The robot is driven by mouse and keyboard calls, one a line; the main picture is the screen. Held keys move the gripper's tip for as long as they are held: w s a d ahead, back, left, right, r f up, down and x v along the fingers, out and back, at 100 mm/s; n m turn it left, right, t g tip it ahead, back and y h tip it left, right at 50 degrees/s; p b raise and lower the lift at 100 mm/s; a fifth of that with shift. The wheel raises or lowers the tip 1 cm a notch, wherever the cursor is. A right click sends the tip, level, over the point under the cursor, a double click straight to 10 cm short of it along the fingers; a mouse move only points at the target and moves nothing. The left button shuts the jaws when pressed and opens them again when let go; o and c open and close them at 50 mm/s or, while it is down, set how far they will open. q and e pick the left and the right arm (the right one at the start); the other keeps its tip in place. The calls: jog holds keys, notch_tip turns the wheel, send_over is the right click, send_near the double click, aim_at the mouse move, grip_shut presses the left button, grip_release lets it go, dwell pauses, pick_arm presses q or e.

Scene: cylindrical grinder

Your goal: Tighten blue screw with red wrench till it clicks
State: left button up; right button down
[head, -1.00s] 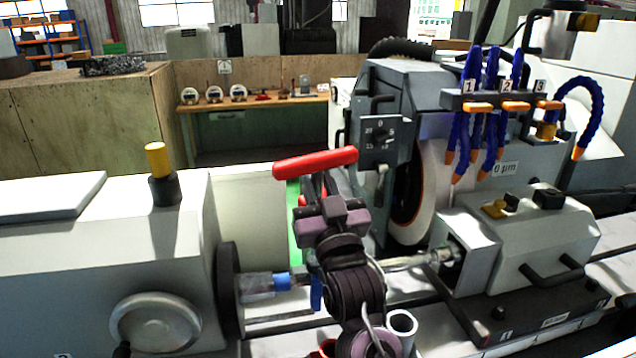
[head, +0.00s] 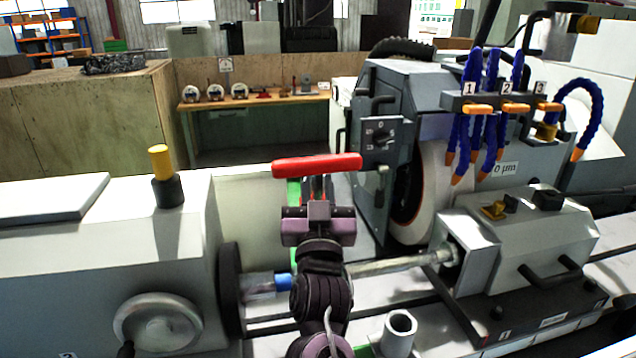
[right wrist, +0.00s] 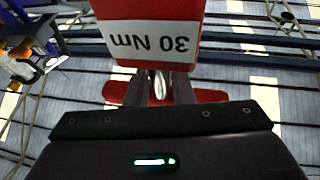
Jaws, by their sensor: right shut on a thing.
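The red wrench (head: 316,164) is held up in the head view, with its red bar almost level. My right gripper (head: 318,190) is shut on it from the near side. In the right wrist view the red wrench (right wrist: 152,35) fills the top middle, with a white "30 Nm" label upside down, and the fingers of my right gripper (right wrist: 160,88) close on it. A blue piece (head: 283,281) shows on the workpiece, left of my right arm. No separate blue screw shows clearly; my arm hides the area beside this piece. My left gripper is out of view.
A handwheel (head: 158,322) and a yellow-topped knob (head: 160,162) are on the left housing. The grinding wheel (head: 432,195) stands behind the metal shaft (head: 400,264). An open grey cylinder (head: 399,332) stands at the front. Blue hoses (head: 490,110) hang at right.

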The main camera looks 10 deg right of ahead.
aim_at(317, 163)
jog(key=shift+w+f+m+g+h+p, duration=0.1)
jog(key=shift+m+g+h+p, duration=0.1)
jog(key=shift+m+h, duration=0.4)
jog(key=shift+f+m+g+h+p, duration=0.1)
jog(key=shift+m+g+h, duration=0.1)
jog(key=shift+h, duration=0.7)
jog(key=shift+n+t+y, duration=0.3)
jog(key=shift+n+y, duration=0.2)
jog(key=shift+y, duration=0.5)
jog(key=shift+r+p, duration=0.75)
jog(key=shift+r, duration=0.15)
jog(key=shift+r+p, duration=0.65)
jog(key=shift+r, duration=0.2)
jog(key=shift+r+p, duration=0.75)
jog(key=shift+r, duration=0.25)
